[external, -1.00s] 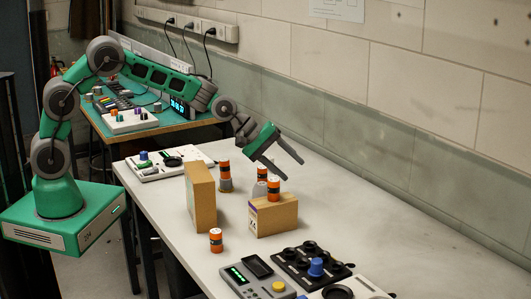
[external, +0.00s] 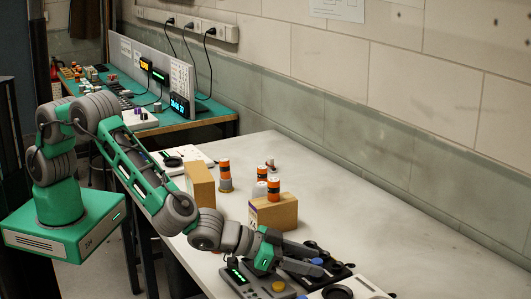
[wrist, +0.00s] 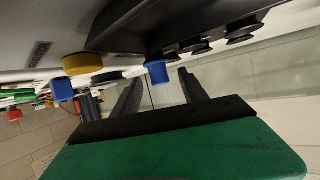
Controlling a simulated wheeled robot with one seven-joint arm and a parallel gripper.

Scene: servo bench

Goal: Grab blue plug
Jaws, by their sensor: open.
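The blue plug (external: 317,261) stands on the black socket board (external: 338,272) near the front right of the bench. It is mostly hidden by my gripper in the external view. In the wrist view, which is upside down, the blue plug (wrist: 157,72) shows between my two fingertips, closer to the left one. My gripper (external: 322,264) is open, low over the board, with its fingers pointing right. The gripper also shows in the wrist view (wrist: 161,76), with nothing held. I cannot tell whether the fingertips reach around the plug or stop just short.
A grey device with a yellow knob (external: 278,286) lies just below my gripper. Black knobs (wrist: 245,25) stand on the board near the plug. The bench's right side is clear.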

